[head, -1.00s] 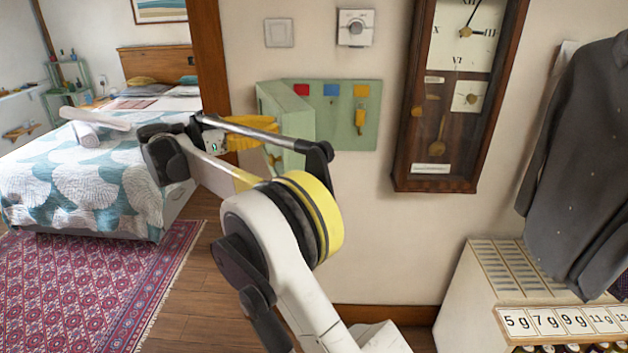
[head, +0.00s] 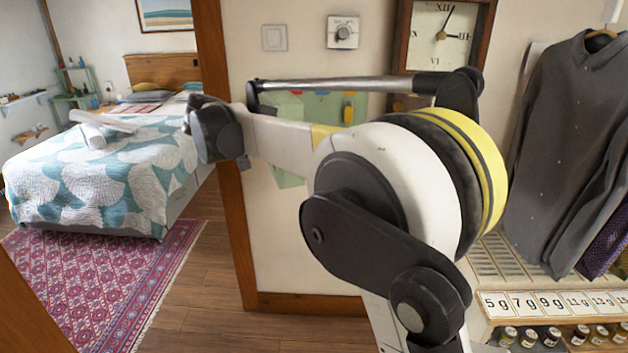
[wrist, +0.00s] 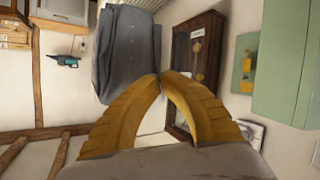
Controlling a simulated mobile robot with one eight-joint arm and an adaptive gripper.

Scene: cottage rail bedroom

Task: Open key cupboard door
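The pale green key cupboard (head: 290,180) is on the wall, mostly hidden behind my arm in the head view. Its coloured tags peek out just below the upper arm rod. In the wrist view, its green back panel (wrist: 239,88) with yellow items shows at the right. The green door (wrist: 286,62) stands open, swung out from the wall at the far right. My gripper (wrist: 161,75) has two yellow fingers whose tips meet, with nothing seen between them. It points toward the wall area by the clock and jacket, apart from the cupboard. The head view does not show the fingers.
A wall clock (head: 440,50) hangs right of the cupboard. A dark jacket (head: 570,150) hangs further right, above a shelf (head: 520,262) with number cards and jars. A wooden post (head: 232,200) stands left.

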